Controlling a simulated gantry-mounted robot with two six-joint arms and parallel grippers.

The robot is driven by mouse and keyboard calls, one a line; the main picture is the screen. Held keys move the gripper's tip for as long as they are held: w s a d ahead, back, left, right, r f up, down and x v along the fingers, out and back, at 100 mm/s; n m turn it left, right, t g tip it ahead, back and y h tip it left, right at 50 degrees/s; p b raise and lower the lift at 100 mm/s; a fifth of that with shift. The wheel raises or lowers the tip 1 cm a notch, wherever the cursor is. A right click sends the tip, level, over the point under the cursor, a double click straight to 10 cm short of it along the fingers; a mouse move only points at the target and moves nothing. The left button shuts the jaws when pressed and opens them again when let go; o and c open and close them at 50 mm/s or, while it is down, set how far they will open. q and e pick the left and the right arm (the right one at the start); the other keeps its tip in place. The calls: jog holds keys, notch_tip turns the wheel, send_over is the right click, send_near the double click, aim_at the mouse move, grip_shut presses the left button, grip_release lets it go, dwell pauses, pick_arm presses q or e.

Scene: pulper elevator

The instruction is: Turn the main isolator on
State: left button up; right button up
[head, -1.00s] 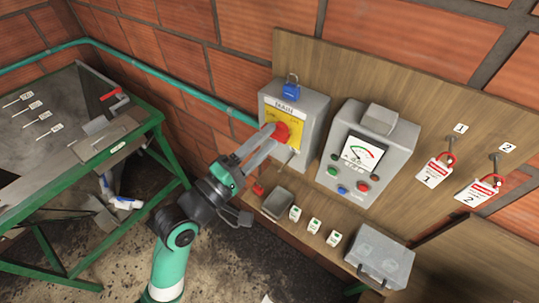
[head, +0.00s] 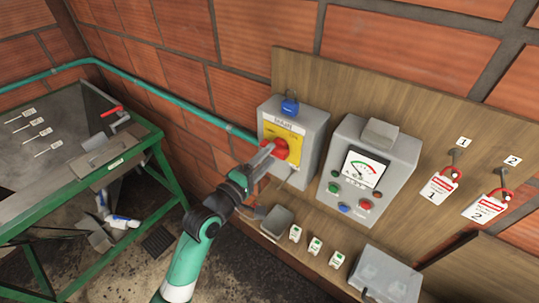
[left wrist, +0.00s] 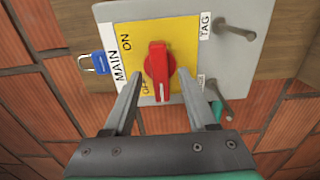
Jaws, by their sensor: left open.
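The main isolator (head: 309,124) is a grey box with a yellow plate on the wooden board in the head view. Its red handle (head: 281,148) also shows in the left wrist view (left wrist: 157,68). There, the handle's white mark points to the bottom of the picture, on the side of the OFF label; ON is printed at the upper left. My left gripper (head: 266,156) is open at the isolator's face. In the left wrist view its fingertips (left wrist: 159,75) lie on either side of the handle, with gaps showing. My right gripper is not in view.
A blue padlock (head: 289,107) hangs at the isolator's top. A grey meter box (head: 350,200) with buttons stands close to its right. Two red-and-white tags (head: 437,190) hang farther right. A shelf below holds small items and a grey case (head: 386,277). A green-framed table (head: 150,142) stands left.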

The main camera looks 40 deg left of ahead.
pick_arm(q)
jog(key=shift+w, duration=0.55)
grip_shut()
jog(key=m, duration=0.3)
jog(key=shift+m, duration=0.3)
jog(key=m, duration=0.4)
jog(key=shift+m, duration=0.3)
jog(key=m, duration=0.4)
jog(key=shift+b, duration=0.3)
jog(key=m+b, duration=0.1)
jog(key=m, duration=0.4)
jog(key=shift+m, duration=0.4)
